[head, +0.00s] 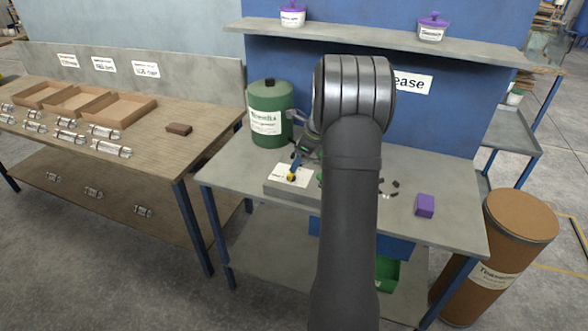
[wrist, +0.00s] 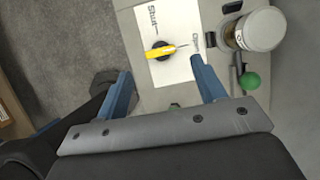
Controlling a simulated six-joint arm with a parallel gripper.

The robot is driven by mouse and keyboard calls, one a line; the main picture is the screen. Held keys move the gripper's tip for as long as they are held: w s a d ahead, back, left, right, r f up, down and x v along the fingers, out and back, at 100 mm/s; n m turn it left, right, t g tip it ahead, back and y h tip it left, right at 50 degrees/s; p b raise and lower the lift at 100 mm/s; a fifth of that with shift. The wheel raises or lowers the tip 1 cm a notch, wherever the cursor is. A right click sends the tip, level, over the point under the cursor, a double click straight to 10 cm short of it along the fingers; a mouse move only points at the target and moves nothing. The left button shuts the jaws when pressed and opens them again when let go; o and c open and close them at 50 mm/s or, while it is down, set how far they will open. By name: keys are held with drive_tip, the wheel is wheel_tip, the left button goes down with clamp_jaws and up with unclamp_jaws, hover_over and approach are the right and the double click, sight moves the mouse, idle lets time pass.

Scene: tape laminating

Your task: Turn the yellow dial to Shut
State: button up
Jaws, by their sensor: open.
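The yellow dial (wrist: 162,51) is a yellow bar on a round black base, set on a white plate (wrist: 160,78). The plate reads "Shut" at the top and "Open" at the right. The bar lies nearly crosswise in the wrist view, with one end toward "Open".
A glass jar (wrist: 252,28) and a lever with a green ball (wrist: 250,81) stand right of the plate, close to the right finger. A green drum (head: 269,115) stands at the bench's back left. A purple block (head: 425,205) lies at the right.

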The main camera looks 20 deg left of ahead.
sight(293, 178)
drive_tip(key=x, duration=0.5)
drive_tip(key=shift+a+f, duration=0.15)
drive_tip(key=shift+f, duration=0.25)
drive_tip(key=c, duration=1)
